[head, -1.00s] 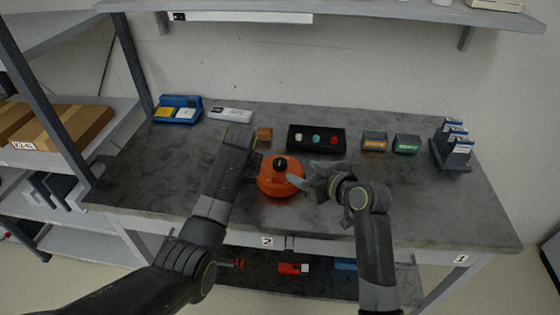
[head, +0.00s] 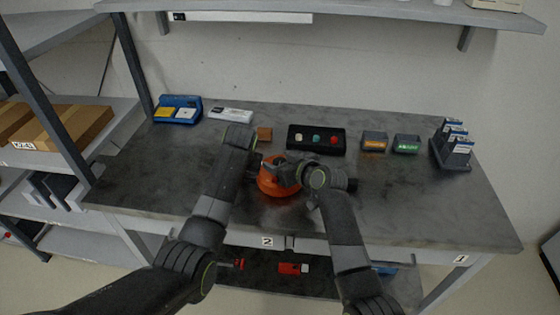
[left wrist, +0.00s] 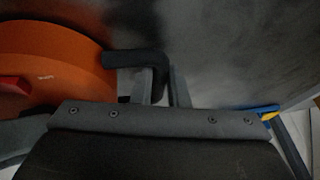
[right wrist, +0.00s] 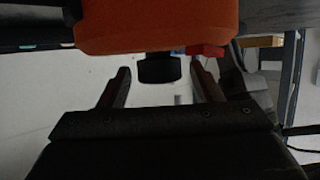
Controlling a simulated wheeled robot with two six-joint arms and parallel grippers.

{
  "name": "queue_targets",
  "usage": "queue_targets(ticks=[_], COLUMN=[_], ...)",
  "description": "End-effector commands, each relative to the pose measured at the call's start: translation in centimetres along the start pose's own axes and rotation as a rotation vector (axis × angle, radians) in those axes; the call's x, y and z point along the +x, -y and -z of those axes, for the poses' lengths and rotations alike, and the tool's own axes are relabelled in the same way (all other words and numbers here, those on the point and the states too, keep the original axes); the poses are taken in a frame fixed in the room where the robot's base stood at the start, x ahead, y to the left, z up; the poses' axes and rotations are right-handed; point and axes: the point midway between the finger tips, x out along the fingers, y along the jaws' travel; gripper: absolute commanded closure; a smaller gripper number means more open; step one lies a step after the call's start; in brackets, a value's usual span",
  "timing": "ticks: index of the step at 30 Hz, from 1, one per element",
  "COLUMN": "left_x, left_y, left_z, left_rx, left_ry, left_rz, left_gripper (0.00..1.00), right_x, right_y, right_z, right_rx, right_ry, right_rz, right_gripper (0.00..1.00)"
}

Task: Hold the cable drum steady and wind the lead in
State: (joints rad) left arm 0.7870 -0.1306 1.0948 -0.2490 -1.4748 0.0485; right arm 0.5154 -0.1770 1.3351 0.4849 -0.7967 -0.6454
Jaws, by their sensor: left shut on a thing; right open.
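The orange cable drum (head: 268,184) stands on the bench near its front edge, partly hidden by my right gripper (head: 284,173). My left gripper (left wrist: 164,84) is at the drum's left side in the head view, shut on its black bent handle (left wrist: 134,58). The orange drum side (left wrist: 50,62) fills the left of the left wrist view. My right gripper is open over the drum; in the right wrist view the black knob (right wrist: 160,69) lies between its spread fingers. A small red part (right wrist: 205,50) shows beside the drum there. I cannot make out the lead.
Behind the drum are a black tray (head: 316,151) with coloured buttons, a small brown block (head: 264,134) and a white box (head: 231,115). A blue bin (head: 178,120) is at back left. Small boxes (head: 374,142) and a rack (head: 452,165) stand right. The right front bench is clear.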

Motion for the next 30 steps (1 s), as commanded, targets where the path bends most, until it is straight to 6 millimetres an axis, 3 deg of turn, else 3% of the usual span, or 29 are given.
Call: queue_targets(ticks=[12,22,30], left_x=[0.0,0.0,-0.01], left_y=[-0.01,0.0,0.0], left_z=[0.01,0.01,0.01], left_rx=[0.0,0.0,0.0], left_ry=[0.0,0.0,0.0], left_rz=[0.0,0.0,0.0], left_gripper=[1.0,1.0,1.0], right_x=[0.45,0.43,0.51], right_y=[0.01,0.0,0.1], right_z=[-0.03,-0.04,-0.15], right_rx=[0.0,0.0,0.022], right_ry=[0.0,0.001,0.005], right_rz=[0.0,0.0,-0.052], right_gripper=[0.43,0.86,0.86])
